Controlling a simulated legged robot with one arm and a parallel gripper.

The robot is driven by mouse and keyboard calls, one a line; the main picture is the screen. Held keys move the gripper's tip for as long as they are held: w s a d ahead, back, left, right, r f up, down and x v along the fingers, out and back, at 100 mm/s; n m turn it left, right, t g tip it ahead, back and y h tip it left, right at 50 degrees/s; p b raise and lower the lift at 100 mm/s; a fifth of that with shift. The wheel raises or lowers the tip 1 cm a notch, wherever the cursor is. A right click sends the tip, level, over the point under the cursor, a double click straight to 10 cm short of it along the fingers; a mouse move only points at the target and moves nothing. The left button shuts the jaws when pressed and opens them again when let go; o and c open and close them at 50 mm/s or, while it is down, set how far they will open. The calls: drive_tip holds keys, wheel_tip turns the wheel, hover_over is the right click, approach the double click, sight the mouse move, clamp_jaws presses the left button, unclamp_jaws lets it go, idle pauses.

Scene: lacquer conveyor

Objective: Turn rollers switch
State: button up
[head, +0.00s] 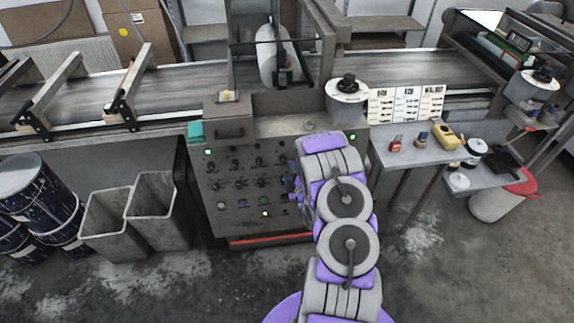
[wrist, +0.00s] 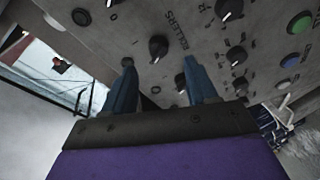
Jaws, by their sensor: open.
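In the wrist view, a black rotary knob (wrist: 158,47) with a pale pointer mark sits on the grey panel beside printed letters that appear to read "ROLLERS". My gripper (wrist: 158,65) is open, its two blue fingers pointing at the panel. The knob lies between and slightly beyond the fingertips in the picture. I cannot tell whether the fingertips touch the panel. In the head view, the control panel (head: 236,165) carries rows of small knobs and buttons; my arm covers its right part and hides the gripper fingers.
Other knobs (wrist: 236,55), a green button (wrist: 299,22) and a blue button (wrist: 290,61) are close by on the panel. A side table (head: 415,158) with small items stands right of the panel. Grey bins (head: 110,215) stand left. The conveyor (head: 180,85) runs behind.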

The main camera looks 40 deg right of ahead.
drive_tip(key=p+v, duration=0.1)
drive_tip(key=v, duration=0.9)
drive_tip(key=shift+s, duration=0.25)
drive_tip(key=shift+a, duration=0.15)
idle(0.4)
